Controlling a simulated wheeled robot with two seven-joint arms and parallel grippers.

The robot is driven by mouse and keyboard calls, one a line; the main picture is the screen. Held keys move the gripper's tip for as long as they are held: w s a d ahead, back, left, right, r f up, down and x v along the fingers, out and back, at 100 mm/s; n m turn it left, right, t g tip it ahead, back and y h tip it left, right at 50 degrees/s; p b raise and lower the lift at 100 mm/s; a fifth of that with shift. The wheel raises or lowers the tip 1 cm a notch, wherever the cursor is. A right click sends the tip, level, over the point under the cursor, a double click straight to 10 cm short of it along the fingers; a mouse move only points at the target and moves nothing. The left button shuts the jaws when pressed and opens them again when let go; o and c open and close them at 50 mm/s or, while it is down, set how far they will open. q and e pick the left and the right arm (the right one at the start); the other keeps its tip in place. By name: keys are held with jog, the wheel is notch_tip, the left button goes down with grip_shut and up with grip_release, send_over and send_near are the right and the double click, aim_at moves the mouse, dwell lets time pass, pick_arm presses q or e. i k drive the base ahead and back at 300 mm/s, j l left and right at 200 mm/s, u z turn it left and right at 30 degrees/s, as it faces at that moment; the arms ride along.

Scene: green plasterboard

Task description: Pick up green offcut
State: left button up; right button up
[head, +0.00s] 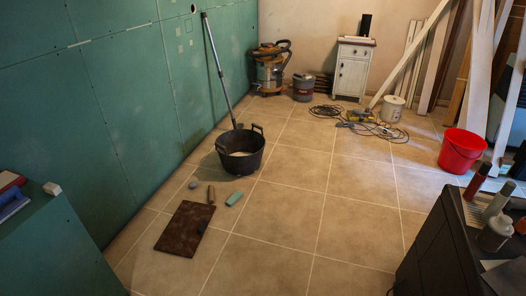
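A small green offcut (235,198) lies on the tiled floor, just right of a wooden-handled tool and in front of a black bucket. Another small pale block with a greenish side (52,188) sits on the green-sided surface at the left edge. Neither of my grippers shows in the head view.
A brown board (185,228) and a grey roundish item (194,184) lie near the offcut. The black bucket (240,150) stands behind with a long pole. A dark cabinet (440,245) fills the lower right; a red bucket (461,150) stands beyond it. Middle floor is clear.

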aim_at(232, 199)
jog(key=i+l+u, duration=0.25)
jog(key=i, duration=0.15)
jog(key=i+l+u, duration=0.2)
jog(key=i, duration=0.65)
